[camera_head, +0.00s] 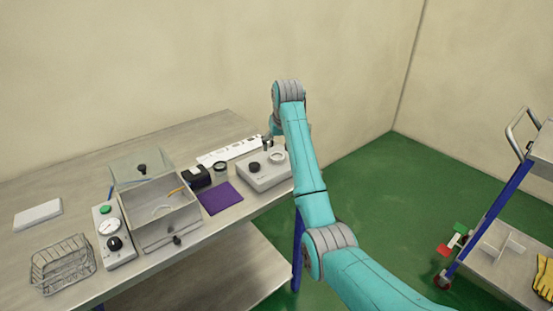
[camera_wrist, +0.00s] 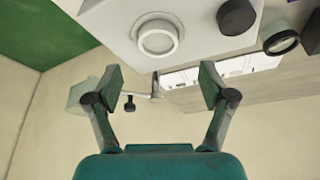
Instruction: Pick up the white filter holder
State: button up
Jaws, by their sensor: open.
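The white filter holder appears to be the white ring (camera_head: 277,157) on top of a pale box-shaped device (camera_head: 257,181) at the right end of the table. In the wrist view the ring (camera_wrist: 158,53) is at the top centre, on the device's pale face (camera_wrist: 110,22). My gripper (camera_wrist: 162,84) is open, with its fingers spread and nothing held between them. The ring lies beyond the fingertips, apart from them. In the head view my arm hides most of the gripper.
Beside the ring is a black knob (camera_wrist: 236,17), and a dark-rimmed round piece (camera_wrist: 282,42) lies further right. A thin metal post with a black knob (camera_wrist: 129,103) shows between my fingers. A purple mat (camera_head: 220,198), a clear-lidded box (camera_head: 160,232) and a wire basket (camera_head: 62,265) occupy the table.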

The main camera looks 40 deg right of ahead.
aim_at(277, 158)
jog(key=shift+s+x, duration=0.2)
jog(key=shift+x, duration=1.2)
jog(key=shift+s+x, duration=0.2)
jog(key=shift+x, duration=1.15)
jog(key=shift+f, duration=0.15)
jog(key=c, duration=1.1)
